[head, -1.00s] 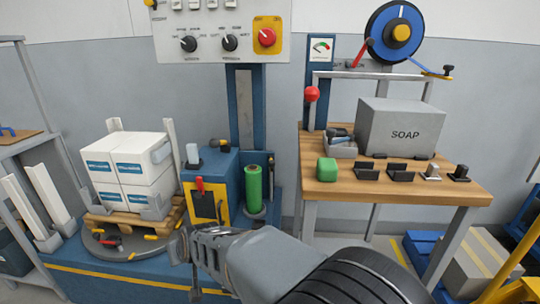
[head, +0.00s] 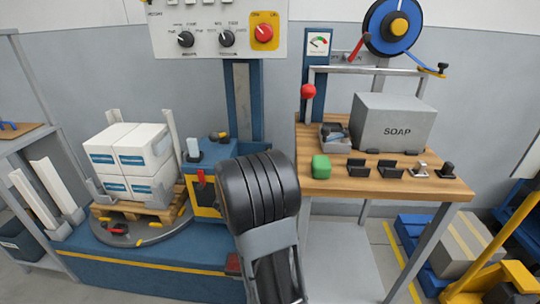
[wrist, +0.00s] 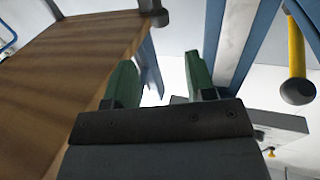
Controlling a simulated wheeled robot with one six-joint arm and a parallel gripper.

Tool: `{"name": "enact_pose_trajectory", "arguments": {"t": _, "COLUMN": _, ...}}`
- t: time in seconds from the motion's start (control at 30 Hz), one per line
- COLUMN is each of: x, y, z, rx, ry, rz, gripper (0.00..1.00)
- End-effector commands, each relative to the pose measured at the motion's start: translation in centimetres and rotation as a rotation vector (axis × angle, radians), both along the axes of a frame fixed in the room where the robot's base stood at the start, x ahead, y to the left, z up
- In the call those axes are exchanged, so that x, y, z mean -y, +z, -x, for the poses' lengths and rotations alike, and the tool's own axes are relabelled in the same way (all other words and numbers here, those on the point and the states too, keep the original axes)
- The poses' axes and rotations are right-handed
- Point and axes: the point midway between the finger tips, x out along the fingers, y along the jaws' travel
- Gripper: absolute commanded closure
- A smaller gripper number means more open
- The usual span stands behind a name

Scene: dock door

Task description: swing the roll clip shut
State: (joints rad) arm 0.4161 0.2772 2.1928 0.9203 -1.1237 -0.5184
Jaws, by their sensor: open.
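My gripper (wrist: 160,88) shows in the wrist view with its two green fingers apart and nothing between them. In the head view my dark arm covers the place beside the blue carriage unit (head: 208,155), so the gripper, the green film roll and the roll clip are hidden there. I cannot make out the roll clip in the wrist view either, nor tell whether it is open or shut. The blue column (head: 241,105) rises behind my arm.
A wooden bench (head: 400,180) with a SOAP box (head: 385,122) stands right. White cartons (head: 128,150) sit on a pallet at left. The wrist view shows a wooden surface (wrist: 65,70) close on the left and a yellow rod with a dark end (wrist: 297,60) on the right.

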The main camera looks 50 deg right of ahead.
Motion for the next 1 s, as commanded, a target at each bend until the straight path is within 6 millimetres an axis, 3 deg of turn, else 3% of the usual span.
{"name": "enact_pose_trajectory", "arguments": {"t": 0.2, "x": 4.2, "y": -0.3, "z": -1.5, "rx": 0.001, "ry": -0.001, "rz": 0.000, "gripper": 0.50}}
{"name": "enact_pose_trajectory", "arguments": {"t": 0.5, "x": 8.3, "y": -0.2, "z": -3.1, "rx": 0.001, "ry": 0.002, "rz": -0.001, "gripper": 0.50}}
{"name": "enact_pose_trajectory", "arguments": {"t": 0.7, "x": 9.5, "y": -0.1, "z": -3.6, "rx": 0.000, "ry": 0.005, "rz": -0.001, "gripper": 0.50}}
{"name": "enact_pose_trajectory", "arguments": {"t": 1.0, "x": 9.8, "y": 0.0, "z": -3.7, "rx": 0.000, "ry": 0.005, "rz": -0.001, "gripper": 0.50}}
